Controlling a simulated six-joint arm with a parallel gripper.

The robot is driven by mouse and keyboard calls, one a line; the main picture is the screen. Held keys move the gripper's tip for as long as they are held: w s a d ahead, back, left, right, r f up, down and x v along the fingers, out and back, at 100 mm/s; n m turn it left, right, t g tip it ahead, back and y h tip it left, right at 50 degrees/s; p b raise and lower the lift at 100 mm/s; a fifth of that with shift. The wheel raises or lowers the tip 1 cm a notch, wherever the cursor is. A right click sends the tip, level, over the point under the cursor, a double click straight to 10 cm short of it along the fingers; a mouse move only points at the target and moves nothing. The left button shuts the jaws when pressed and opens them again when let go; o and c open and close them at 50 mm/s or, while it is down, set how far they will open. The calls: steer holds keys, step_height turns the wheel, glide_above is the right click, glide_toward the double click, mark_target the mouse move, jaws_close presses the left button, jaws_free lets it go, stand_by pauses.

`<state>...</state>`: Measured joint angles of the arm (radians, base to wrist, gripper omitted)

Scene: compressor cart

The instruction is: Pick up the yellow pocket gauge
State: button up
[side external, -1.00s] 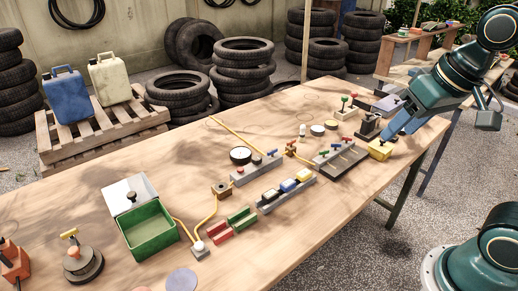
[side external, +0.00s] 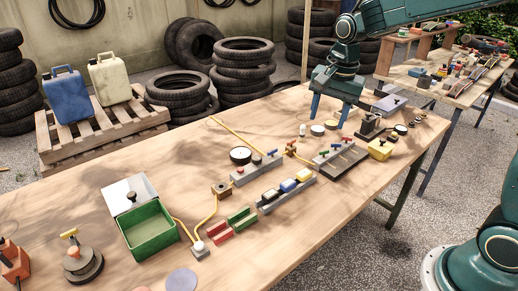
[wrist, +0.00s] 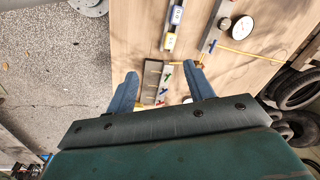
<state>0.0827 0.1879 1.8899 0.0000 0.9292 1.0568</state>
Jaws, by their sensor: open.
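My gripper (side external: 331,116) is open and empty, pointing down above the far part of the table, behind and right of the rack. In the wrist view its two blue fingers (wrist: 163,72) are spread, with a dark tray below between them. Another yellow block with a dark knob (side external: 380,148) stands near the table's right edge.
The dark tray (side external: 343,162) with small coloured valves lies between the rack and the knobbed yellow block. A round dial (side external: 241,155) and a yellow hose (side external: 236,133) lie behind the rack. A green box (side external: 150,233) stands left. The front table strip is mostly clear.

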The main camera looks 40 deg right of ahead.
steer(key=w+d+f+m+g, duration=0.1)
steer(key=w+d+f+m, duration=0.1)
steer(key=w+f+m, duration=0.3)
step_height(320, 180, down, 4)
steer(key=shift+w+f+g, duration=0.15)
steer(key=shift+w+g, duration=0.15)
steer(key=shift+w, duration=0.75)
steer(key=shift+f, duration=0.1)
glide_above(303, 173)
steer(key=shift+f, duration=4.2)
steer(key=shift+f, duration=2.6)
steer(key=c, duration=1.1)
